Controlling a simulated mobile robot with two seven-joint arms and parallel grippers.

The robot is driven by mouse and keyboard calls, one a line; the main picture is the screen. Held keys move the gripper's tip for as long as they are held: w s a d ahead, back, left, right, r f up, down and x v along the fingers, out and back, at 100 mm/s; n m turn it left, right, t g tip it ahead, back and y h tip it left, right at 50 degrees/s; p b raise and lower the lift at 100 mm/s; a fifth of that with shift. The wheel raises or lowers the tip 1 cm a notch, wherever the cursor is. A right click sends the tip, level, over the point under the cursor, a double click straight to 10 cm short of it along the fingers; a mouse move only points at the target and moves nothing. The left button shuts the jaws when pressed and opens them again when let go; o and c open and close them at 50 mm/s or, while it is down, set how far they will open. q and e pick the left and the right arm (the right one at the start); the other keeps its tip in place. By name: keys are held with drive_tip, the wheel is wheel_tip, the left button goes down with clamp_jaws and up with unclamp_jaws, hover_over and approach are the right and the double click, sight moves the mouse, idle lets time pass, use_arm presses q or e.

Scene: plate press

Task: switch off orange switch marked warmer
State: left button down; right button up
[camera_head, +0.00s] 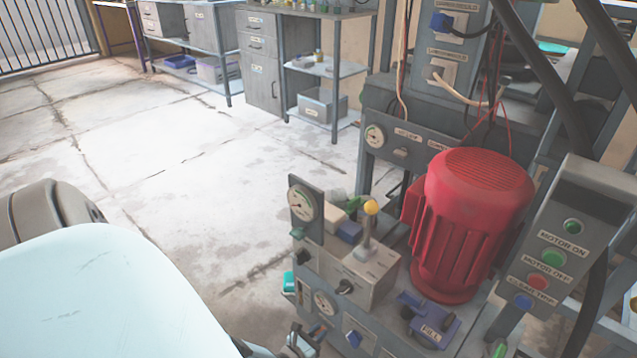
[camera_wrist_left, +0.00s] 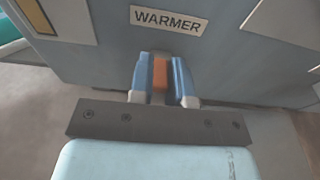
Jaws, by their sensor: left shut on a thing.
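The orange switch (camera_wrist_left: 160,74) sits on a grey-blue panel just below a label reading WARMER (camera_wrist_left: 168,20) in the left wrist view. My left gripper (camera_wrist_left: 162,82) has its two blue fingers on either side of the switch, shut on it. Whether the switch is on or off cannot be told. My right gripper is not in view.
A button box (camera_head: 552,250) with MOTOR ON and MOTOR OFF labels is at right. Gauges and knobs crowd the press front. Open concrete floor (camera_head: 180,165) lies to the left.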

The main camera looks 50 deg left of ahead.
use_arm(q)
drive_tip(key=shift+f+t, duration=0.2)
drive_tip(key=shift+t, duration=0.4)
drive_tip(key=c, duration=1.1)
unclamp_jaws()
drive_tip(key=shift+s, duration=0.1)
drive_tip(key=shift+s, duration=0.3)
drive_tip(key=s+p, duration=0.1)
drive_tip(key=s, duration=0.3)
drive_tip(key=s+d, duration=0.1)
drive_tip(key=s, duration=0.3)
drive_tip(key=s+p, duration=0.1)
drive_tip(key=s, duration=0.4)
drive_tip(key=shift+d+r+p, duration=0.15)
drive_tip(key=shift+d+p, duration=0.1)
drive_tip(key=shift+p, duration=0.05)
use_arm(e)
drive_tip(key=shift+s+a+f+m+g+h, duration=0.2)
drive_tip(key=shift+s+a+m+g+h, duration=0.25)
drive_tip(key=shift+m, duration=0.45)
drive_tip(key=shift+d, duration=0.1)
